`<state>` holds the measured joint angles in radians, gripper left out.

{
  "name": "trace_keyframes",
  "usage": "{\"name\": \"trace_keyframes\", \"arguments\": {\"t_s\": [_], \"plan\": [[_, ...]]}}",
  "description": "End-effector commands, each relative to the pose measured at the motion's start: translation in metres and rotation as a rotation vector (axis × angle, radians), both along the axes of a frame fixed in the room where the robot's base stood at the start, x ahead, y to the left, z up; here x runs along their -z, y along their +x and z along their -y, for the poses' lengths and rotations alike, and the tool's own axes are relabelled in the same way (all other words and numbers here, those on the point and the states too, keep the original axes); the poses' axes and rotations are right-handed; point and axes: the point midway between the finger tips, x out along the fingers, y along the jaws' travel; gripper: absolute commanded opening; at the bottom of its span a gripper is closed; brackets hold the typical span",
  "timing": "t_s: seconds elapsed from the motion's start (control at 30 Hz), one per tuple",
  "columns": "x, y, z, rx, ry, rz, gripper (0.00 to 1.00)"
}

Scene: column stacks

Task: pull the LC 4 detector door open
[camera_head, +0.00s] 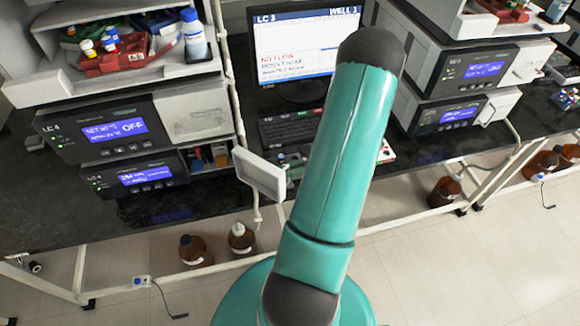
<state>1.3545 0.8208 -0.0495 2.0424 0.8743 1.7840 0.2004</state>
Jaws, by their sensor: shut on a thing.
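The LC 4 stack stands at the left, with an upper module (95,130) and a lower detector module (132,178). The white detector door (259,178) stands swung out from the right of the lower module, so its compartment (207,156) is open and shows small coloured items. My gripper (284,168) is at the right edge of the door, small and partly hidden behind it and by my teal arm. It is shut on the door; the exact grip of the fingertips is hard to make out.
A monitor (290,50) and a keyboard (290,128) stand on the black bench behind my arm. Another instrument stack (455,85) stands at the right. Brown bottles (194,250) stand below the bench at the left. Floor at the lower right is clear.

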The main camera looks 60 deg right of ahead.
Motion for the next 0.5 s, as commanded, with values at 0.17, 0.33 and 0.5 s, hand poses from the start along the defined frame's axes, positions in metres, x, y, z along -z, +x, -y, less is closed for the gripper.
{"name": "trace_keyframes", "arguments": {"t_s": [0.17,0.33,0.5], "plan": [[-0.0012,0.0011,0.0071,0.019,-0.018,0.002,0.0],[-0.0016,0.0024,0.0052,0.015,-0.02,0.004,0.0],[-0.0019,0.0044,0.0043,0.01,-0.019,0.006,0.0]]}}
